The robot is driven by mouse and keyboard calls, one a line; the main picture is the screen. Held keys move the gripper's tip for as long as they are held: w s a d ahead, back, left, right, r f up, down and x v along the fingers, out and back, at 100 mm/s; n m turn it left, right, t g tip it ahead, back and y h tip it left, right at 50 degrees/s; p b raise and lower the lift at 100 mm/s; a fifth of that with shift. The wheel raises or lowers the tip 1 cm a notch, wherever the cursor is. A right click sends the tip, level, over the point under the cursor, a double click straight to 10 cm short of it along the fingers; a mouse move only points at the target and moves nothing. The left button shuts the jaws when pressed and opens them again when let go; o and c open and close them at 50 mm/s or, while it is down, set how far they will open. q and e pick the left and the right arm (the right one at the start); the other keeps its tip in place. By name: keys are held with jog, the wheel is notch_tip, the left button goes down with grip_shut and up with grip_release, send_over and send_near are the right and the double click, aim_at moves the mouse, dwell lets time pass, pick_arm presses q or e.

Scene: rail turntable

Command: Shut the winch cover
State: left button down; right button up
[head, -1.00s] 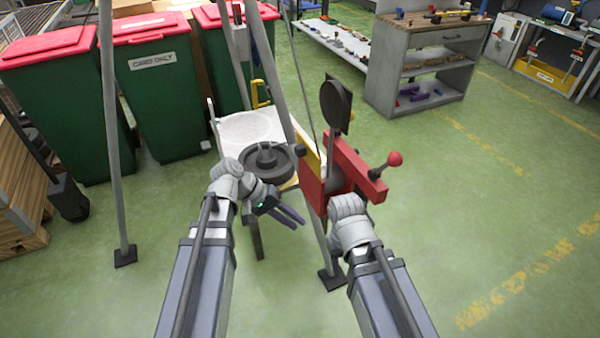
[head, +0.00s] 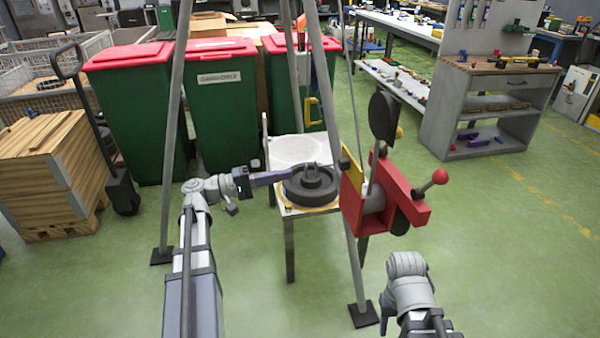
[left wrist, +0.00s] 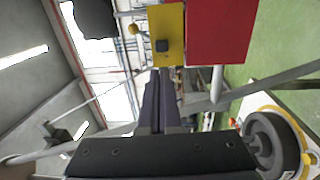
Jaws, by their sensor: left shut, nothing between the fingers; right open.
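The red winch (head: 385,205) hangs on a tripod leg right of centre in the head view. Its yellow cover (head: 350,175), with a dark knob, shows at the winch's left edge. In the left wrist view the yellow cover (left wrist: 167,30) stands beside the red plate (left wrist: 218,30), ahead of my fingers. My left gripper (head: 287,175) is shut and empty, pointing right over the low table, left of the cover and apart from it. It also shows in the left wrist view (left wrist: 158,80). My right gripper (head: 385,312) is low at the right, clear of the winch; its fingertips are mostly hidden.
A dark round weight (head: 310,188) lies on the small white table (head: 292,148) under the tripod. Tripod legs (head: 172,130) stand around it. A red-knobbed crank (head: 438,178) sticks out right of the winch. Green bins (head: 225,115) stand behind. Floor at right is clear.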

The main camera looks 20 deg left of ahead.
pick_arm(q)
send_near(349, 154)
jog(key=d, duration=0.1)
jog(key=w+d+f, duration=0.1)
jog(key=w+d+f+p, duration=0.1)
jog(key=shift+w+d, duration=0.1)
jog(key=shift+d, duration=0.2)
jog(key=shift+r, duration=0.15)
